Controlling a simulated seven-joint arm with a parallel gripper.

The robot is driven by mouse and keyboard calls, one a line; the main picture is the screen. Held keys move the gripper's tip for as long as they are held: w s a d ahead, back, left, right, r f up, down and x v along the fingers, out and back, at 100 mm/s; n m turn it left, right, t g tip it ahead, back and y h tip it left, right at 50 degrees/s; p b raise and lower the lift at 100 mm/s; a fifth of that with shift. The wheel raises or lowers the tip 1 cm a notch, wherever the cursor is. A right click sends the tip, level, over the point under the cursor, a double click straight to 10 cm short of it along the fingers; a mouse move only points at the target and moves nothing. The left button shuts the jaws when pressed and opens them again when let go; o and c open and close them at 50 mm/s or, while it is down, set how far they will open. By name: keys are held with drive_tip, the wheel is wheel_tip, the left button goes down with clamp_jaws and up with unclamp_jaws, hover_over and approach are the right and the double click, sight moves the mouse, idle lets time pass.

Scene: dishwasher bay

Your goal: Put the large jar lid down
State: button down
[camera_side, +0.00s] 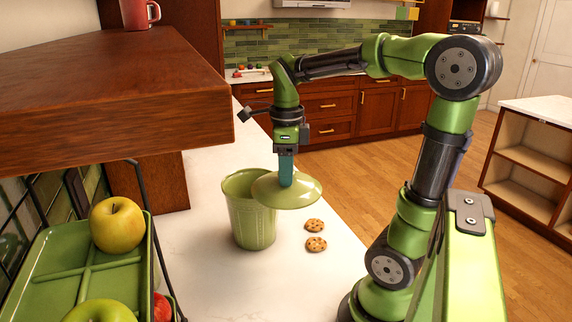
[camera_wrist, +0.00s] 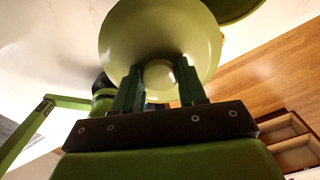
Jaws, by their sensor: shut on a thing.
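The large jar lid (camera_side: 300,193) is a round, pale green disc in the side view. My gripper (camera_side: 286,172) points down and is shut on the lid's knob, holding it level with the jar's mouth and overlapping its right side. In the wrist view the lid (camera_wrist: 155,35) fills the upper middle, with its round knob between the two teal fingers of my gripper (camera_wrist: 160,85). The green ribbed jar (camera_side: 250,215) stands upright on the counter with its mouth open. Part of its dark opening (camera_wrist: 232,8) shows in the wrist view's upper right. Whether lid and jar touch is unclear.
Two cookies (camera_side: 316,235) lie on the white counter (camera_side: 205,265) right of the jar. A green divided tray (camera_side: 75,270) with apples stands at the left. A brown wooden shelf (camera_side: 120,90) overhangs the left side. Counter in front of the jar is clear.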

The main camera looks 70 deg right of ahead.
sight(296, 185)
drive_tip(key=shift+s+a+r, duration=0.1)
drive_tip(key=shift+s+a, duration=0.1)
drive_tip(key=shift+s, duration=0.3)
drive_tip(key=shift+s+a+r, duration=0.1)
drive_tip(key=shift+s+a, duration=0.1)
drive_tip(key=shift+s, duration=0.3)
drive_tip(key=shift+s+a+r, duration=0.1)
drive_tip(key=shift+s+r, duration=0.1)
wheel_tip(296, 185, up, 4)
drive_tip(key=shift+s+r, duration=0.1)
drive_tip(key=shift+r, duration=0.1)
drive_tip(key=w+d, duration=0.7)
drive_tip(key=d, duration=0.6)
drive_tip(key=w+d, duration=0.7)
drive_tip(key=d, duration=0.6)
drive_tip(key=f, duration=2.6)
drive_tip(key=shift+w+d+f, duration=0.1)
drive_tip(key=shift+w+d, duration=0.1)
drive_tip(key=shift+w, duration=0.05)
drive_tip(key=shift+f, duration=0.1)
